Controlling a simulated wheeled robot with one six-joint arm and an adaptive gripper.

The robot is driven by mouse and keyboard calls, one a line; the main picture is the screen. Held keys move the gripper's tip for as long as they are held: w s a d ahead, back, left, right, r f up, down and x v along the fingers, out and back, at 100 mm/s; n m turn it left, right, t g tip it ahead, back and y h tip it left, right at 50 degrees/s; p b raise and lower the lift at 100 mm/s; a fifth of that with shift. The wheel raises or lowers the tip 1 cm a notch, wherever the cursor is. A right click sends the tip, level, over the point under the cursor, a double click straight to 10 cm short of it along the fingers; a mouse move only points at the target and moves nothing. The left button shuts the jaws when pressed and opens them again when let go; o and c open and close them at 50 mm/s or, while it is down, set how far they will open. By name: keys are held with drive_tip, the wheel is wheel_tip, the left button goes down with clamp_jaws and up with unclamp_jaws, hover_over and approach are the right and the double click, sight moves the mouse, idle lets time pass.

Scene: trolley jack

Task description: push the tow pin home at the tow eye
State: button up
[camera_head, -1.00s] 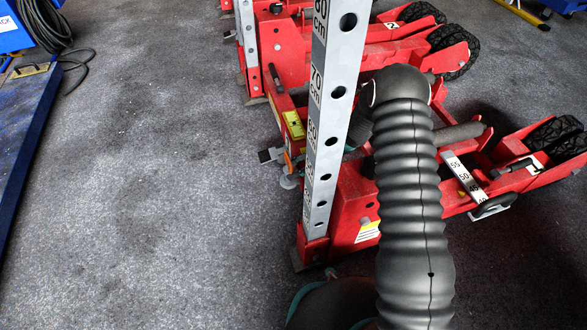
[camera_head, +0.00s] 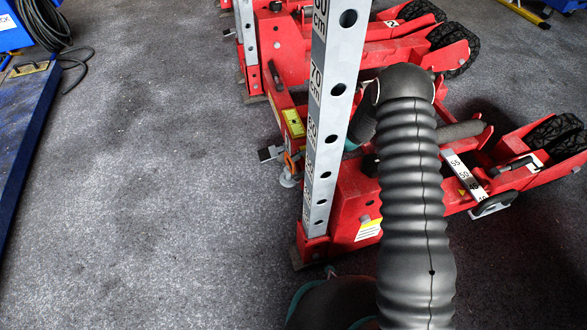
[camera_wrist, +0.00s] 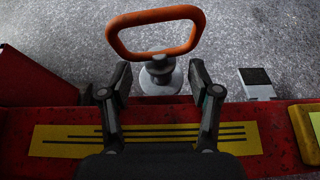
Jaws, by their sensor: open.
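My gripper (camera_wrist: 160,78) is open, one finger on each side of the knob, with gaps at both sides. In the head view the orange loop (camera_head: 291,163) and the disc (camera_head: 289,181) show small beside the red jack, partly behind the upright. How deep the pin sits is hidden. My gripper is hidden there.
A red jack beam (camera_wrist: 270,130) with a yellow striped label (camera_wrist: 60,140) lies under my gripper. A grey block (camera_wrist: 256,84) sits to the right of the pin. A tall perforated grey upright (camera_head: 328,110) stands close to my arm.

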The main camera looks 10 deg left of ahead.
drive_tip(key=v, duration=1)
drive_tip(key=shift+d+r, duration=0.15)
drive_tip(key=shift+d, duration=0.1)
drive_tip(key=shift+w, duration=0.1)
drive_tip(key=s+d+r+n+t+h+p, duration=0.15)
drive_tip(key=s+r, duration=0.25)
drive_tip(key=r, duration=0.5)
drive_tip(key=s+d+r+n+t+h+p, duration=0.1)
drive_tip(key=s+d+r+n+h+p, duration=0.15)
drive_tip(key=r, duration=0.75)
drive_tip(key=s+d+r+n+t+h+p, duration=0.1)
drive_tip(key=s+d+r+n+h, duration=0.1)
drive_tip(key=s+r, duration=0.5)
drive_tip(key=s+d+r+n+t+h+p, duration=0.2)
drive_tip(key=s+d+r+n+t, duration=0.1)
drive_tip(key=s+r, duration=0.5)
drive_tip(key=s+d+r+n+t+h+p, duration=0.3)
drive_tip(key=s+d+r, duration=0.4)
drive_tip(key=s, duration=0.3)
drive_tip(key=shift+r+n+t, duration=0.4)
drive_tip(key=shift+r+t, duration=0.05)
drive_tip(key=shift+t, duration=0.4)
